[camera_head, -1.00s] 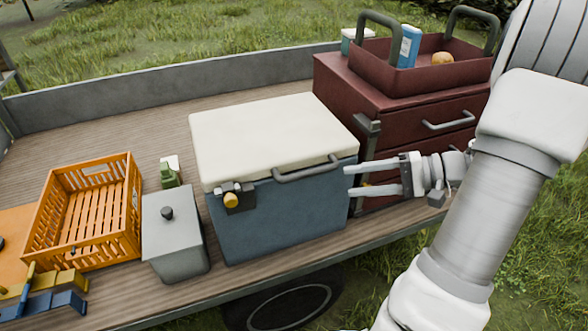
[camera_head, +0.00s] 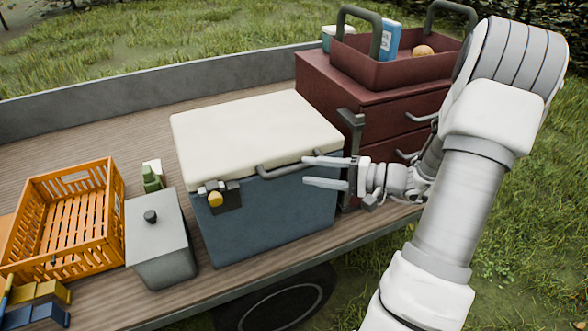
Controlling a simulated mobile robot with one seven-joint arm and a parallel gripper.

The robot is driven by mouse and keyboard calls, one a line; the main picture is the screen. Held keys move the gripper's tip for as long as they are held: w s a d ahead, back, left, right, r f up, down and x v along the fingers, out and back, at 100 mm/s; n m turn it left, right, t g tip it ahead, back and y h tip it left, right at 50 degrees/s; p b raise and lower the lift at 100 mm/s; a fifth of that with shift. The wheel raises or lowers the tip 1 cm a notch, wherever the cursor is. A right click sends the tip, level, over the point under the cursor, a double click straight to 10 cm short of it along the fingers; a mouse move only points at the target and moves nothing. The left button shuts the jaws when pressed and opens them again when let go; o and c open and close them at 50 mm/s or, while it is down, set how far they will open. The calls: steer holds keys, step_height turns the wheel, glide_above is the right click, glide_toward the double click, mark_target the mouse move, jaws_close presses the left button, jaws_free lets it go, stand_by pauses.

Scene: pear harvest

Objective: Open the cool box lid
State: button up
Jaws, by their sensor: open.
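The cool box (camera_head: 265,215) is blue with a cream lid (camera_head: 255,125), and it stands on the trailer bed. The lid lies shut on the box. A grey bar handle (camera_head: 283,170) runs along the lid's front edge, and its right end is partly hidden by my gripper. A dark latch with a yellow knob (camera_head: 215,198) sits at the front left below the lid. My gripper (camera_head: 305,171) is open, with its two fingers pointing left at the right part of the box front. The upper finger is near the handle's right end; I cannot tell whether they touch.
A dark red drawer cabinet (camera_head: 325,85) with an open-topped tray stands close behind and right of the box. A grey lidded bin (camera_head: 160,240), a small green bottle (camera_head: 151,180) and an orange crate (camera_head: 112,215) stand to the left. Bare wooden bed (camera_head: 90,140) lies behind them.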

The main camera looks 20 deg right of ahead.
mark_target(300, 169)
steer(key=x, duration=0.5)
jaws_close()
stand_by(1.4)
